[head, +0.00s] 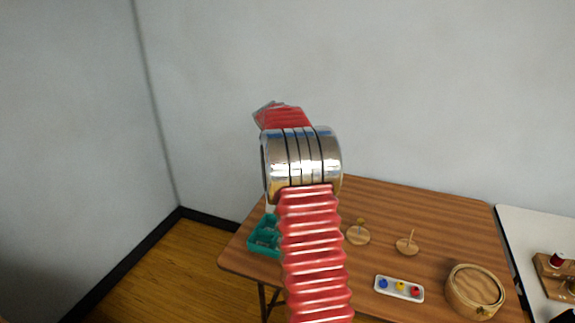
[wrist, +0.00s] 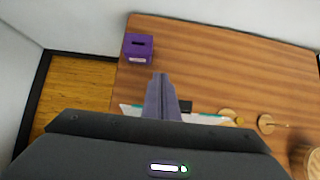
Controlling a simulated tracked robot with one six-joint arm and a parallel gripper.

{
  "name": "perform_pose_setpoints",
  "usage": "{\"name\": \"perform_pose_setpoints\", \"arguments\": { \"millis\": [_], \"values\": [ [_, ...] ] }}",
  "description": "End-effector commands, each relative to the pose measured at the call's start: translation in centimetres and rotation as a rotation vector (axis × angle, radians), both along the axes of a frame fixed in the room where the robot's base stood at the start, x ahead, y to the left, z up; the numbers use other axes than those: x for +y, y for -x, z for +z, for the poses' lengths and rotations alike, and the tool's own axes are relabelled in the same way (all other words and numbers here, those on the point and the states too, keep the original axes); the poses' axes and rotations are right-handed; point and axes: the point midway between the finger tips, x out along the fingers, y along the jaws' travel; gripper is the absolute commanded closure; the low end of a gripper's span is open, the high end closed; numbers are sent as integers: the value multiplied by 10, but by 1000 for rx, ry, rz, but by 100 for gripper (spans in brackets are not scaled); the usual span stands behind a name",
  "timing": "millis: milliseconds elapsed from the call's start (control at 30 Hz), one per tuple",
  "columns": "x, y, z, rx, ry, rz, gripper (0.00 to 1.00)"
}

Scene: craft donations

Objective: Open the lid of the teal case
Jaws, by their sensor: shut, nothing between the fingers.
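The teal case (head: 264,238) is at the left side of the wooden table in the head view, with inner dividers showing and its right part hidden behind my arm. In the wrist view a pale strip with teal edges (wrist: 212,118) shows past my gripper; most of the case is hidden by the gripper body. I cannot tell how the lid stands. My gripper (wrist: 159,78) is shut and empty, its fingers overlapping the middle of the strip in the picture. I cannot tell whether they touch it. In the head view my arm hides the gripper.
A purple slotted box (wrist: 138,48) stands at the table's edge. Two round wooden stands (head: 358,236) (head: 407,247), a white tray with coloured pieces (head: 399,289) and a round bamboo basket (head: 474,291) are to the right. The back of the wooden table (head: 420,207) is clear.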

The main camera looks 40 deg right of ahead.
Motion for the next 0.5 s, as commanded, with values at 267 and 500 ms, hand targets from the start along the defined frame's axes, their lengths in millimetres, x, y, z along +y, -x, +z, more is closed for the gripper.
{"name": "perform_pose_setpoints", "arguments": {
  "millis": [267,500],
  "values": [
    [-15,-8,27,0,0,4,100],
    [-18,-10,34,1,-1,6,100]
  ]
}}
